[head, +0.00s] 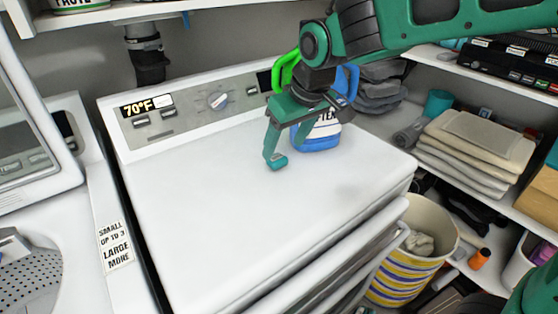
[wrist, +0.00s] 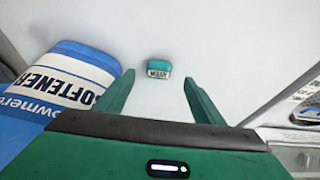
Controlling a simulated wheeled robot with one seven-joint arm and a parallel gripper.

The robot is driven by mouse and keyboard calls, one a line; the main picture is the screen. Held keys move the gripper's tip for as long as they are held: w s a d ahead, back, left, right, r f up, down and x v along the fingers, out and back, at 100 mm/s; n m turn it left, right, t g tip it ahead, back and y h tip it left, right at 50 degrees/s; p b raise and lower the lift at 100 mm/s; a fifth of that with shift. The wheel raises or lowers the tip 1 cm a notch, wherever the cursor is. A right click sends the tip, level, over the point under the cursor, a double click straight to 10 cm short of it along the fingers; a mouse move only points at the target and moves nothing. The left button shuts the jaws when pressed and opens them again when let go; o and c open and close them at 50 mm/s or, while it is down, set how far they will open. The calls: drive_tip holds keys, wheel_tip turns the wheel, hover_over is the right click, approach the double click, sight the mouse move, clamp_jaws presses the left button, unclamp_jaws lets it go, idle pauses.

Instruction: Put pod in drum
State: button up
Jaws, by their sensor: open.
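The perforated drum (head: 32,275) shows partly at the bottom left, inside the neighbouring washer (head: 85,215).
A blue and white softener bottle (head: 317,141) stands close beside my fingers; it fills the left of the wrist view (wrist: 65,85). The washer's lid (head: 40,150) is raised. A striped basket (head: 405,275) and shelves with folded towels (head: 475,145) are on the right.

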drive_tip(key=shift+w+x, duration=0.15)
drive_tip(key=shift+x, duration=1.4)
drive_tip(key=shift+w+x, duration=0.2)
drive_tip(key=shift+x, duration=1.35)
drive_tip(key=shift+r, duration=0.15)
drive_tip(key=c, duration=1.2)
drive_tip(key=shift+r, duration=0.1)
